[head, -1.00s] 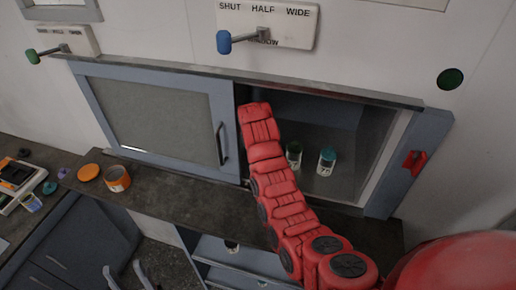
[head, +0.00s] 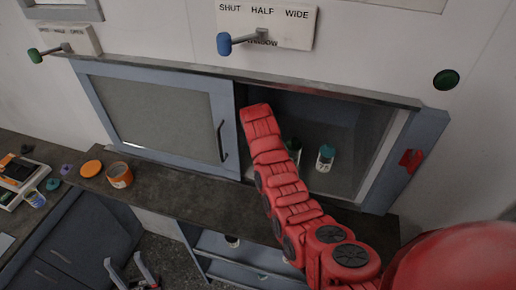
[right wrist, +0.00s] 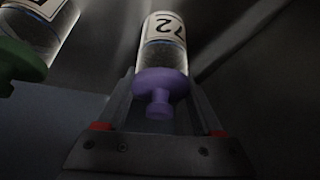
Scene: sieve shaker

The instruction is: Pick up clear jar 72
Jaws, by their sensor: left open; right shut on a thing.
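Clear jar 72 (right wrist: 162,40) has a purple stopper and a white label reading 72, upside down in the right wrist view. My right gripper (right wrist: 162,92) is shut on it, with one finger on each side. In the head view my red right arm reaches to the open cabinet window, and its gripper and the jar are hidden. I cannot tell whether the jar is off its surface. My left gripper (head: 133,273) is open and empty, low at the left of the head view, below the counter's front edge.
A teal-capped jar (head: 325,158) stands inside the cabinet; a green-capped jar (head: 295,148) is partly behind my arm. In the right wrist view a green-stoppered jar (right wrist: 22,62) is close by. The sliding window (head: 155,115) covers the left half. An orange tin (head: 119,176) stands on the counter.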

